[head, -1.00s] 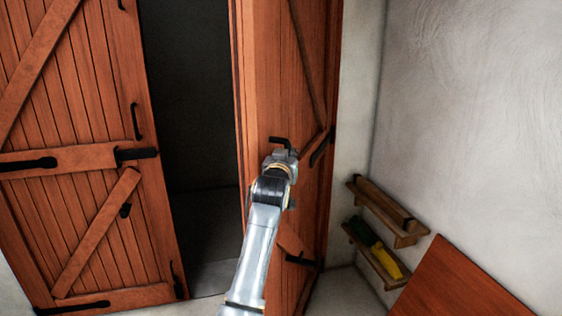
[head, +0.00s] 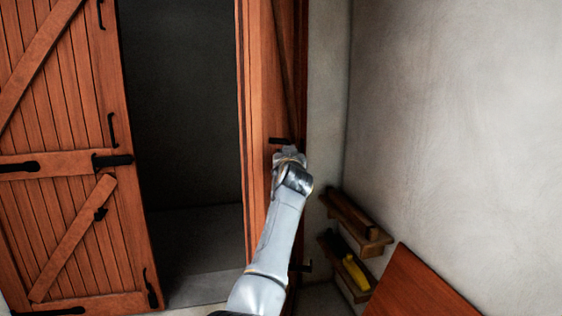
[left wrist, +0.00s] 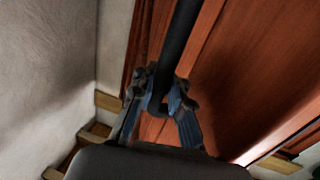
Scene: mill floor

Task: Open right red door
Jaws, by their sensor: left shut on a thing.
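The right red door (head: 258,80) is a reddish-brown plank door standing ajar, swung well away from the dark opening and seen nearly edge-on. Its black handle (head: 279,141) juts out near the gripper in the head view. My left gripper (head: 289,152) is at this handle, its fingers partly hidden by my wrist. In the left wrist view, the fingers of my left gripper (left wrist: 165,90) are shut around the dark handle bar (left wrist: 179,45), with the door's red planks (left wrist: 240,70) behind. My right gripper is not in view.
The left red door (head: 65,130), with black hardware, stands at the left. Between the doors is a dark opening (head: 185,110) with clear floor. At the right are a plaster wall (head: 450,120), small wooden shelves (head: 355,225) holding a yellow item (head: 355,272), and a reddish board (head: 420,285).

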